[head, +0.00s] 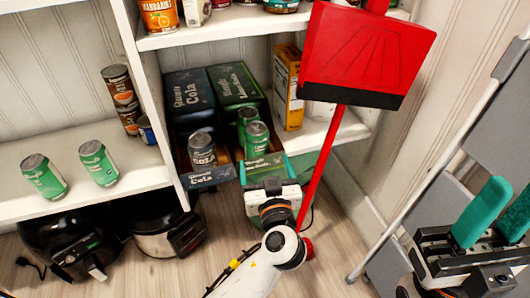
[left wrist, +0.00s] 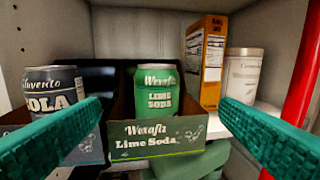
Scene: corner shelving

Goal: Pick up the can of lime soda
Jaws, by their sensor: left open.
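A green lime soda can (head: 256,140) stands upright in the front of an open lime soda carton on the middle shelf. My left gripper (head: 264,165) is open and empty in front of this carton. Its fingers spread to either side in the left wrist view (left wrist: 161,112). My right gripper (head: 496,218) is open and empty at the far right, away from the shelves.
A cola carton with a cola can (head: 202,150) stands directly left. An orange box (head: 288,87) and a white canister (left wrist: 243,77) stand right. Two more green cans (head: 98,163) stand on the left shelf.

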